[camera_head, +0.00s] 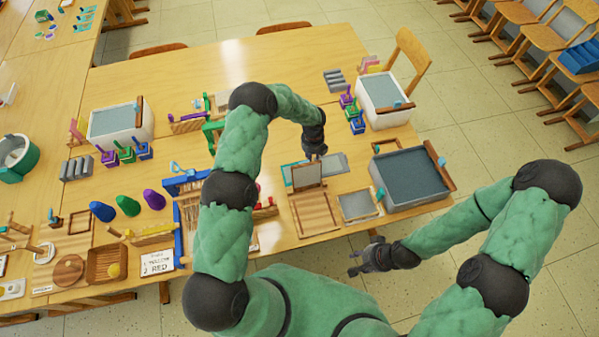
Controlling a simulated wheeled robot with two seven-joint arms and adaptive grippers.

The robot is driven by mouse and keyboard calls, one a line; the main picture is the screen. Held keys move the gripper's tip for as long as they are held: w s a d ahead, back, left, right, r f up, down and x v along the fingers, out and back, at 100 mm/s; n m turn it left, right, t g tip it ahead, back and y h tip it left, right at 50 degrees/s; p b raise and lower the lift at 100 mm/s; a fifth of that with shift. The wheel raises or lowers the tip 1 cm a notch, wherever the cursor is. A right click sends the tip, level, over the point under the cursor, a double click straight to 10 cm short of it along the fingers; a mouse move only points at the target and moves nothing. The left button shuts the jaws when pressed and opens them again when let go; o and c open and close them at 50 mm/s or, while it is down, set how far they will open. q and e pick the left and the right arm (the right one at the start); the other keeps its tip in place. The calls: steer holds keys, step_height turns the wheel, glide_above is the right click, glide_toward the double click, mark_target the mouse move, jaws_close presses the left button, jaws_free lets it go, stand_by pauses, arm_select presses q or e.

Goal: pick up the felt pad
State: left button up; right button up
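I cannot single out the felt pad for sure. A flat grey sheet (334,164) lies on the table, beside and partly behind my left gripper (314,156). An upright grey-brown panel (307,176) with a pale edge stands just below that gripper, at the back of a slatted wooden board (314,214). My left gripper points down at the panel's top edge; its fingertips are small and dark, and whether they grip anything is unclear. A grey square in a pale frame (357,205) lies to the right. My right gripper (354,263) is open and empty, off the table's near edge.
A grey-filled bin (447,188) stands at the right table edge, and another white bin (411,107) behind it. A blue rack (178,228) and colored cones (128,206) crowd the left. The table's far middle (235,65) is clear.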

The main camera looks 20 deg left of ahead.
arm_select(q)
steer(key=shift+w+f, duration=0.1)
steer(key=shift+f, duration=1.5)
jaws_close()
